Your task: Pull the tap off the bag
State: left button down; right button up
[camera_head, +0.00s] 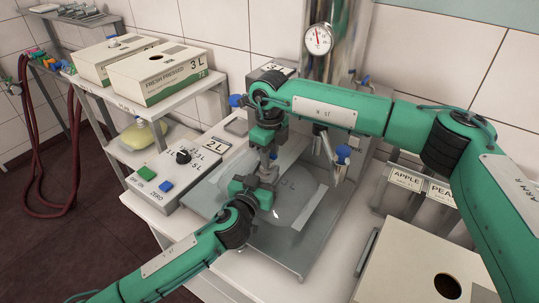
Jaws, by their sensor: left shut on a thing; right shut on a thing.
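A clear, flat bag (300,190) marked "L" lies on a grey metal platform (268,255) in the middle of the head view. My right gripper (268,155) reaches down from above over the bag's left part. It is shut on a small grey piece, apparently the tap, mostly hidden by the fingers. My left gripper (266,182) comes in from the lower left, just below the right one. It is shut at the bag's left part, apparently on the bag's neck, which its fingers hide. The two grippers are very close together. I cannot tell whether tap and bag are joined.
A control box (190,170) with green and blue buttons stands left of the platform. A steel column with a gauge (318,39) rises behind it. A blue-topped valve (343,152) hangs right. An open-holed carton (430,265) is at front right. Cartons (160,72) fill the left shelf.

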jog(key=shift+r, duration=0.15)
jog(key=shift+r, duration=0.9)
jog(key=shift+r, duration=0.15)
jog(key=shift+r, duration=1.9)
pick_arm(q)
jog(key=c, duration=0.8)
grip_release()
jog(key=shift+o, duration=0.2)
